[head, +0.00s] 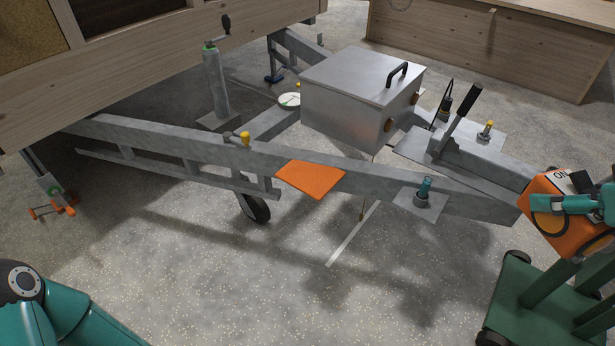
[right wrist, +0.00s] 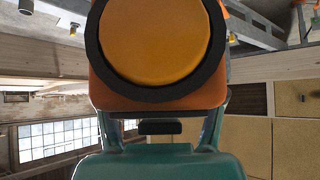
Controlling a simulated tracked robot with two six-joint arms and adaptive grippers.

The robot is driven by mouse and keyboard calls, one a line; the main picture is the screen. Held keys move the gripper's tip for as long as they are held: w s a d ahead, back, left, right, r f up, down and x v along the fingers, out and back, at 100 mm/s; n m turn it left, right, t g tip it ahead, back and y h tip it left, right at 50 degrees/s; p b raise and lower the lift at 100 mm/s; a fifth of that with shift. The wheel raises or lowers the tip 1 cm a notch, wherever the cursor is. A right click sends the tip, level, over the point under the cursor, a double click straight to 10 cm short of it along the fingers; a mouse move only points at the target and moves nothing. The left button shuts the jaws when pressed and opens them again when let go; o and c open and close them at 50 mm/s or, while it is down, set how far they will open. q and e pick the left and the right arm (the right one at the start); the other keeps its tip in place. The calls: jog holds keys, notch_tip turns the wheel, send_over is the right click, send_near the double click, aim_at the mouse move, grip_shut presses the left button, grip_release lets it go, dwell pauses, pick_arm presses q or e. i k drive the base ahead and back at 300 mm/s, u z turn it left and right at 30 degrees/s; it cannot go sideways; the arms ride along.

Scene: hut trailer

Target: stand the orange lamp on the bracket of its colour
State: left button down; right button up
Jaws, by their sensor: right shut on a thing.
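The orange lamp (head: 556,232) is at the right edge of the head view, held up beside the tip of the trailer's drawbar. My right gripper (head: 575,204) is shut on it. In the right wrist view the lamp's round amber lens (right wrist: 155,42) with its black ring fills the top middle, in front of my teal gripper (right wrist: 160,140). The orange bracket (head: 310,180) is a flat, bare plate on the near drawbar beam, left of and well apart from the lamp. Only part of my left arm shows at the lower left; its gripper is out of view.
A metal box (head: 345,100) with a black handle stands over the drawbar. A grey plate with a teal fitting (head: 423,192) sits on the near beam, between the orange bracket and the lamp. A jack post (head: 216,85) rises at the left. Open floor lies in front of the beam.

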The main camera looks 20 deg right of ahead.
aim_at(318, 177)
jog(key=z, duration=0.4)
jog(key=i, duration=1.05)
jog(key=u, duration=0.4)
